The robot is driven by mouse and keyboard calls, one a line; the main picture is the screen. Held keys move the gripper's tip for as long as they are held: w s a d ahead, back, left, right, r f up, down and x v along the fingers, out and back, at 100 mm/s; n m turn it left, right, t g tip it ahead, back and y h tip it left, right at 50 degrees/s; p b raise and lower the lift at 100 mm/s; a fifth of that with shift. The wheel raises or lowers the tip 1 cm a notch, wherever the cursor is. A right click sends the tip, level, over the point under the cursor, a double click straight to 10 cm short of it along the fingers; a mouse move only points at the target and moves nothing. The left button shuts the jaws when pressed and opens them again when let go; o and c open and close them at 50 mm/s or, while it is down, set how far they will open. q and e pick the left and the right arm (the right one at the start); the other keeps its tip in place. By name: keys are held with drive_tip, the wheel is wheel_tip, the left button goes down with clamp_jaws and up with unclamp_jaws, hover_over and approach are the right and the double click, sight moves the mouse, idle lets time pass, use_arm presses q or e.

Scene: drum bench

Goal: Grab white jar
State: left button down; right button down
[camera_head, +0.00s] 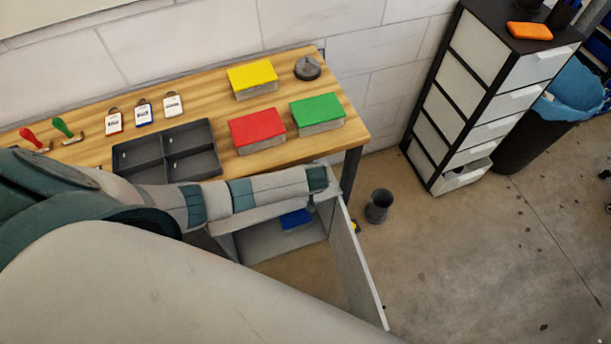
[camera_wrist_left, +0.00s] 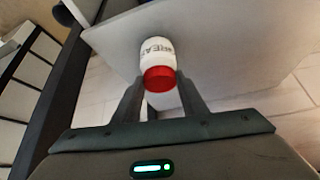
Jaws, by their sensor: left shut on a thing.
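The white jar (camera_wrist_left: 156,52) has a red lid (camera_wrist_left: 159,78) and dark lettering on its side. It shows in the left wrist view, lid toward me, in front of a grey panel. My left gripper (camera_wrist_left: 161,90) is shut on the jar, one finger on each side near the lid. In the head view my left arm reaches over the bench front to the open grey cabinet. The jar cannot be made out there, and the fingers are mostly hidden. My right gripper is not in view.
The open cabinet door (camera_head: 360,265) stands to the right of the cabinet, with a blue object (camera_head: 296,219) inside. The wooden bench (camera_head: 225,100) holds a dark tray (camera_head: 167,153) and red (camera_head: 257,128), yellow (camera_head: 252,77) and green (camera_head: 317,112) boxes. A dark cup (camera_head: 378,206) is on the floor.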

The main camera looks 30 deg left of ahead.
use_arm(q)
drive_tip(key=s+d+b, duration=0.4)
drive_tip(key=s+d, duration=0.6)
drive_tip(key=s, duration=0.4)
drive_tip(key=shift+d, duration=0.4)
drive_tip(key=shift+s+f, duration=0.1)
